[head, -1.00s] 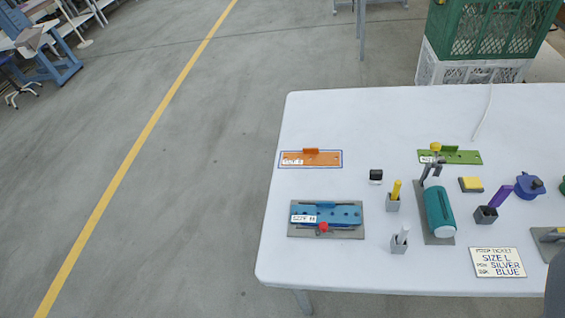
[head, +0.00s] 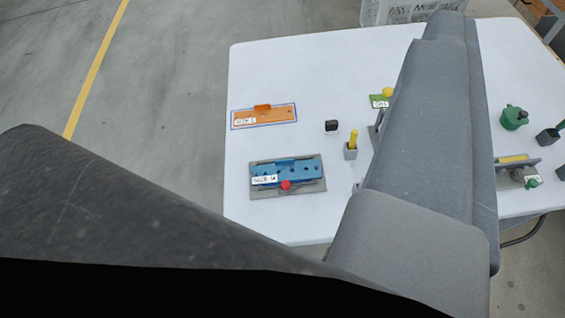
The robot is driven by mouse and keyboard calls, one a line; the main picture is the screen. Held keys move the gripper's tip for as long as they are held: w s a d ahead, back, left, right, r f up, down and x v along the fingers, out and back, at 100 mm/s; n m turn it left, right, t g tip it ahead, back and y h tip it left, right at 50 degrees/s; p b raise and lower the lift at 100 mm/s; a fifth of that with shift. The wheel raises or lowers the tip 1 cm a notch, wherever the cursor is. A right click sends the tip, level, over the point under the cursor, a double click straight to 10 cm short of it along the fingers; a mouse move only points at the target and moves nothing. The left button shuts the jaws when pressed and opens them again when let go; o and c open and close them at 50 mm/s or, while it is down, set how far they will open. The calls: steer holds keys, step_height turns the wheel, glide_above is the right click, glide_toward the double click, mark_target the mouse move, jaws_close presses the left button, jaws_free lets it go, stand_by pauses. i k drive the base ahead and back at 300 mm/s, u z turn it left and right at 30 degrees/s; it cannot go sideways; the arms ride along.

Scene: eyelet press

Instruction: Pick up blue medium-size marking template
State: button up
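The blue marking template (head: 305,171) lies on a grey base plate (head: 315,188) on the left part of the white table. It has a row of dark holes, a blue grip along its back edge and a white label at its left end that seems to read "SIZE M". A red knob (head: 286,185) sits at its front edge. My arm fills the right middle and lower part of the picture. My gripper's fingers are not in view, and nothing is seen touching the template.
An orange template (head: 280,116) lies in a blue outline behind the blue one. A green template (head: 378,101) is partly hidden by my arm. A black-topped block (head: 331,127) and a grey holder with a yellow stick (head: 352,142) stand to the right. The white table (head: 255,70) is bare at the back left.

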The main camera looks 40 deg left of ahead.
mark_target(285, 166)
steer(key=i, duration=0.9)
steer(key=z, duration=0.05)
